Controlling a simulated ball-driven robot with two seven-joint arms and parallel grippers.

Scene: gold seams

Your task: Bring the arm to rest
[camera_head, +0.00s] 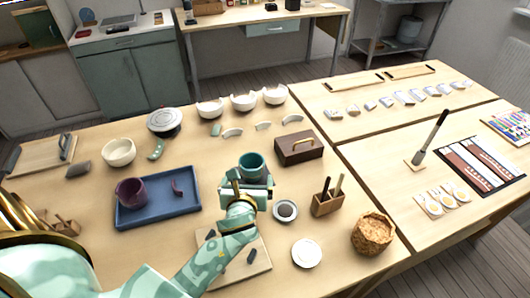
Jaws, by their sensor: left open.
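My left arm comes in from the lower left, mint green with gold bands. Its left gripper (255,186) is open, low over the middle of the near table (330,205). A teal cup (251,164) stands upright just beyond the gripper. The gripper hides the lower part of the cup, and I cannot tell whether the fingers touch it. My right gripper does not show.
A blue tray (158,222) with a purple cup (130,191) and a shard lies to the left. A brown box (299,148), a tool holder (327,203), a small dark-centred dish (285,210), a white dish (306,253) and a woven basket (372,234) stand to the right. A board (262,262) lies under the forearm.

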